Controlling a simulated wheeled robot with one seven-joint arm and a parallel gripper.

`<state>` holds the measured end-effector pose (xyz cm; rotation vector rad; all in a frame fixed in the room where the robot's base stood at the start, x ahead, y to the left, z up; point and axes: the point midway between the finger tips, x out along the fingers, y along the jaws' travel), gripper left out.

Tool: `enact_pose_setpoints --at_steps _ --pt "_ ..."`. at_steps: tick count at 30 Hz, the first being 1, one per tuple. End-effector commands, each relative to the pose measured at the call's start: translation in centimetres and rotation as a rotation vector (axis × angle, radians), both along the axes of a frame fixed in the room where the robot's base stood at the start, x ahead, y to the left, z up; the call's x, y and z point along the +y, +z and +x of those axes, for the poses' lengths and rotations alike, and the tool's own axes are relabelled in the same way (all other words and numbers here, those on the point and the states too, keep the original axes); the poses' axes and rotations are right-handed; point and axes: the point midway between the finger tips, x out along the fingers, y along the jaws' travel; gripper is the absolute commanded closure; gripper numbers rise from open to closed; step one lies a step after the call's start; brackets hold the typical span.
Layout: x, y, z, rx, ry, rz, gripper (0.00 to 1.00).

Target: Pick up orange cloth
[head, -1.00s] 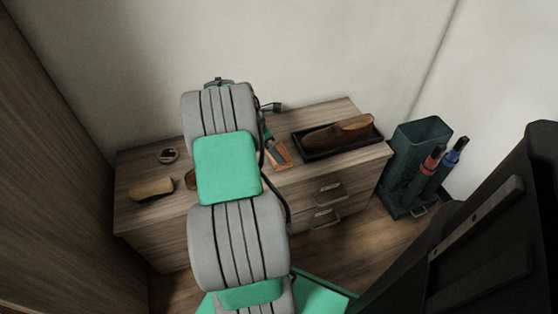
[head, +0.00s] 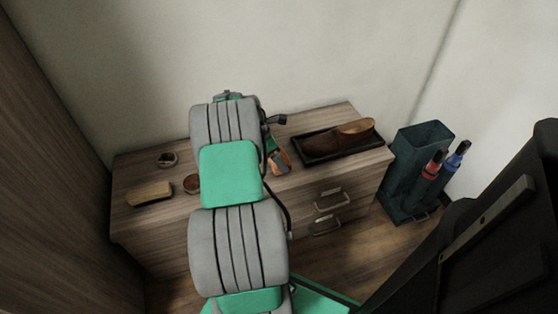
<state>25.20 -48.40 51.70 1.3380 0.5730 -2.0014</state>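An orange cloth (head: 279,160) lies on the wooden cabinet top, left of the black tray. My arm hides part of it. My gripper (head: 271,146) is mostly hidden behind my arm's grey and green links; only a small green and dark part shows beside the cloth. I cannot tell whether its fingers touch the cloth, or whether they are open or shut.
A brown shoe (head: 338,137) lies in a black tray (head: 307,160) on the right of the cabinet (head: 225,198). A brush (head: 150,194) and two small round tins (head: 167,159) (head: 192,184) are on the left. A dark umbrella stand (head: 405,180) with umbrellas stands right.

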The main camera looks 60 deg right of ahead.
Motion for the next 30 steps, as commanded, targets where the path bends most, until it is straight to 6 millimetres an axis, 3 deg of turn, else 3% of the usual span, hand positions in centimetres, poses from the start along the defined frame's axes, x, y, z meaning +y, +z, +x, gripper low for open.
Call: enact_pose_setpoints --at_steps 8,14,17,24,30 --pt "0.0 0.1 0.0 -0.001 0.0 -0.001 0.48" --pt "0.0 1.7 0.0 -0.001 -0.001 -0.001 0.48" --pt "-0.1 3.9 0.1 -0.002 0.0 -0.003 0.48" --pt "-0.1 12.0 0.1 -0.003 0.0 -0.004 0.48" --pt "0.0 16.7 0.0 -0.001 -0.001 -0.001 0.48"
